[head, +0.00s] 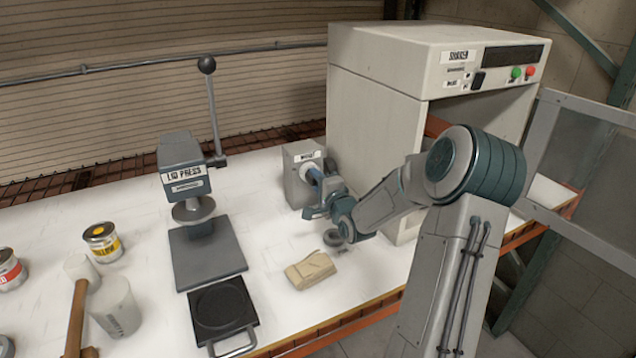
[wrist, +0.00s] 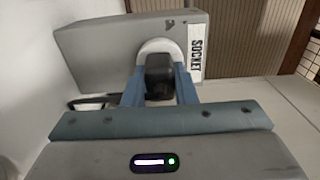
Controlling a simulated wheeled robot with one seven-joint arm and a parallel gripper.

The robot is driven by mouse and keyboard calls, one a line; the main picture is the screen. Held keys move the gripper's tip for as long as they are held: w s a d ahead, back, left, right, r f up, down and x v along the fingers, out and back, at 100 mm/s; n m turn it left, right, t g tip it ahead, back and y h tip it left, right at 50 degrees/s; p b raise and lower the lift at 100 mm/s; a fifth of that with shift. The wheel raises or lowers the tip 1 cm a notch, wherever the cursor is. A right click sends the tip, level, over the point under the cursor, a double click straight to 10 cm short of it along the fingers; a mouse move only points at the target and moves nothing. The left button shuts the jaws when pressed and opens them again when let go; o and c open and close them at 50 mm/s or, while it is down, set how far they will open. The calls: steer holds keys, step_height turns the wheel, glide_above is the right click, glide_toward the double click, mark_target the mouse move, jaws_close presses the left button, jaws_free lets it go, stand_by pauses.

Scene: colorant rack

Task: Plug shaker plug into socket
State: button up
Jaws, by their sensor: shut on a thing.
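The socket box (head: 297,190) is a grey box with a label, standing on the table left of the shaker. In the wrist view the socket box (wrist: 105,50) fills the upper middle, with a round pale socket ring and a "SOCKET" label. My gripper (head: 316,190) is at the box's front face. It also shows in the wrist view (wrist: 159,92), its two blue fingers shut on the dark shaker plug (wrist: 159,76). The plug is in front of the socket ring and lines up with it. I cannot tell how deep it sits, as its front end is hidden.
The shaker (head: 385,90) stands behind my arm, its front open. A lid press (head: 185,185) stands to the left, with a black plate (head: 220,308) before it. A folded tan cloth (head: 311,270) lies in front. Paint cans (head: 102,242) and a mallet (head: 78,310) are further left.

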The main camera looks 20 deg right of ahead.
steer(key=shift+w, duration=0.1)
steer(key=o, duration=1)
steer(key=shift+o, duration=0.2)
steer(key=s+b, duration=0.1)
steer(key=s, duration=1.3)
steer(key=a+f+n+g+h, duration=0.1)
steer(key=n+g, duration=0.1)
steer(key=s+a+f+n+g, duration=0.1)
steer(key=a+n+g, duration=0.1)
steer(key=n, duration=0.1)
steer(key=s+a+f+n+g+h, duration=0.1)
steer(key=a+n+g, duration=0.1)
steer(key=g, duration=0.1)
steer(key=shift+s+a+n+h, duration=0.15)
steer(key=shift+a+n+h, duration=0.15)
steer(key=shift+n, duration=0.1)
steer(key=s+a+r+n+g+y, duration=0.1)
steer(key=s+a+n+g, duration=0.3)
steer(key=s, duration=0.6)
steer(key=s+a+r+n+g+y, duration=0.1)
steer(key=s+a+n+g, duration=0.3)
steer(key=s+a, duration=0.4)
steer(key=shift+s+r+n, duration=0.7)
steer(key=shift+s+n, duration=0.2)
steer(key=shift+s, duration=0.25)
